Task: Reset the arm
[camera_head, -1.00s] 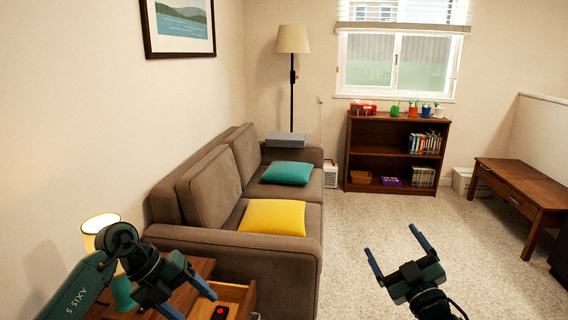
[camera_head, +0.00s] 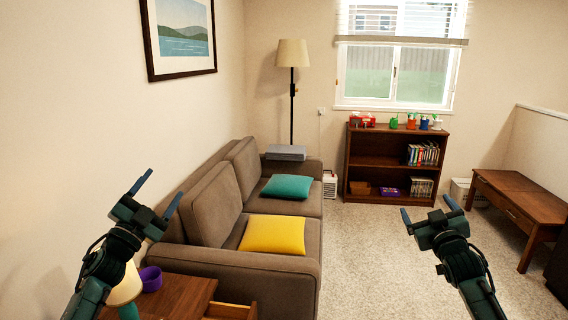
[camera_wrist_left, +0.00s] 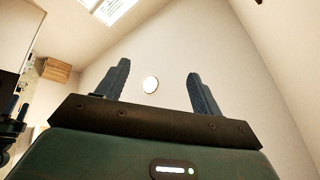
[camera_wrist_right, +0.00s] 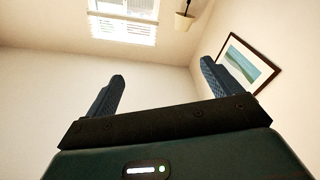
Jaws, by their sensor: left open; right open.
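My left gripper (camera_head: 158,192) is raised at the left of the head view, in front of the wall and the sofa's left end. Its fingers are apart with nothing between them; they also show in the left wrist view (camera_wrist_left: 157,85), pointing up toward the ceiling. My right gripper (camera_head: 428,210) is raised at the right of the head view, above the carpet. It is open and empty, and its spread fingers show in the right wrist view (camera_wrist_right: 162,85) against the wall. Neither gripper touches anything.
A side table (camera_head: 180,291) with an open drawer (camera_head: 232,311), a lamp (camera_head: 127,289) and a purple bowl (camera_head: 151,278) stands below my left arm. A brown sofa (camera_head: 290,262) runs along the left wall. A bookcase (camera_head: 368,165) and wooden table (camera_head: 520,192) stand beyond open carpet (camera_head: 370,260).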

